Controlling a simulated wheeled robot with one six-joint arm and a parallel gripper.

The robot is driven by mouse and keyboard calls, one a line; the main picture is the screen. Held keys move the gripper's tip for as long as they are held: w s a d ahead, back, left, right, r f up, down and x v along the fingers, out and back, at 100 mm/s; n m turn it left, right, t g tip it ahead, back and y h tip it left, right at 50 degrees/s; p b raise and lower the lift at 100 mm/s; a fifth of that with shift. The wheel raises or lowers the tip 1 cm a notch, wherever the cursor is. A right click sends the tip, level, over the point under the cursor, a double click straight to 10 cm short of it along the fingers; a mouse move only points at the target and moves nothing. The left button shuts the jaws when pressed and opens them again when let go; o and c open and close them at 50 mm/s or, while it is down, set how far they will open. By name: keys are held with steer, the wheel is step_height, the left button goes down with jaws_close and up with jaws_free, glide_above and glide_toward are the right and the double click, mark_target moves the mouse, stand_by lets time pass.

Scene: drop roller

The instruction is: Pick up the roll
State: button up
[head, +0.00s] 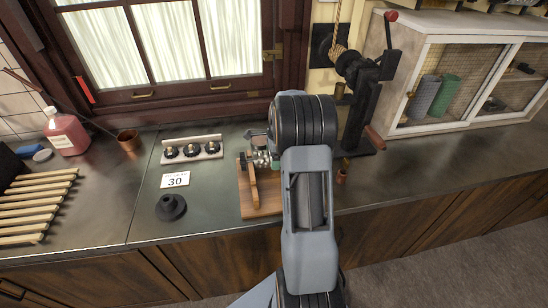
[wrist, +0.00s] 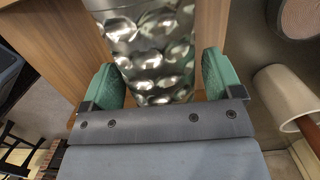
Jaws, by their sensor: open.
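The roll (wrist: 150,45) is a shiny metal cylinder covered in rounded dimples. In the wrist view it fills the top middle, with wood on both sides of it. My gripper (wrist: 160,80) has two green-padded fingers, one at each side of the roll's near end. The fingers are apart, and whether they touch the roll is hard to tell. In the head view a small shiny part of the roller device (head: 260,157) shows above a wooden base (head: 262,207), left of my arm. My arm hides most of it, and my fingers are not clear there.
A row of black knobs (head: 193,150), a card reading 30 (head: 175,180) and a black round piece (head: 171,206) lie left of the base. A black cranked machine (head: 362,100) stands at right, before a white cabinet (head: 408,100). The right counter is mostly clear.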

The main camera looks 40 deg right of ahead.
steer(key=shift+f, duration=0.15)
jaws_close()
stand_by(1.0)
